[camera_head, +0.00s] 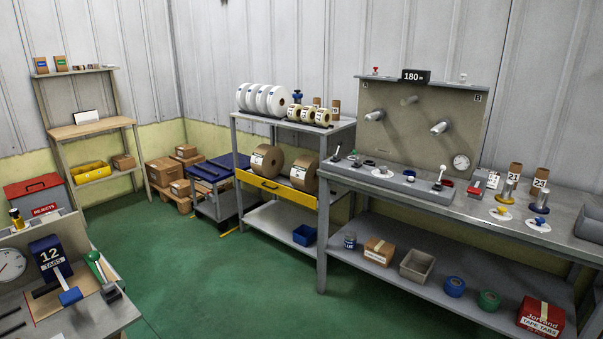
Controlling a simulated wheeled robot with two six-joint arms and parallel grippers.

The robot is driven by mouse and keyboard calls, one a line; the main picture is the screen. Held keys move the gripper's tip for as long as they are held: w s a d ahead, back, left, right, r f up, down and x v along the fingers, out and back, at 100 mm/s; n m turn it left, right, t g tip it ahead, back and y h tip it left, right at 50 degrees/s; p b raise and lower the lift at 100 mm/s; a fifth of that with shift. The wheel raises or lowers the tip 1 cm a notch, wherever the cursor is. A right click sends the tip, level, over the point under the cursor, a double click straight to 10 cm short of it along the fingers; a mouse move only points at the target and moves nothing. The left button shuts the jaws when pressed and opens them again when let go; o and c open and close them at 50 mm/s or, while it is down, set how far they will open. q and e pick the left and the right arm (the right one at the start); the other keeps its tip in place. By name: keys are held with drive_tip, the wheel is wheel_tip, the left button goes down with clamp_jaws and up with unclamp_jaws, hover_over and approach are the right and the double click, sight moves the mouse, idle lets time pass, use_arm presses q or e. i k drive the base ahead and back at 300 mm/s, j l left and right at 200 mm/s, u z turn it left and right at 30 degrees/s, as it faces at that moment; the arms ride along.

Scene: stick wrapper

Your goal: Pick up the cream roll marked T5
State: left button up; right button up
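Several small cream rolls (307,115) stand in a row on the top of the grey shelf unit, near its right end. They have white labels, but the marks are too small to read, so I cannot tell which one is T5. They stand close together, in front of some brown cores and a blue-topped item. Neither of my grippers is in view.
Large white rolls (262,99) stand left of the cream rolls. A grey bench (462,206) with a panel adjoins on the right. The green floor (215,270) in front is clear.

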sight(308, 113)
drive_tip(key=i, duration=2.15)
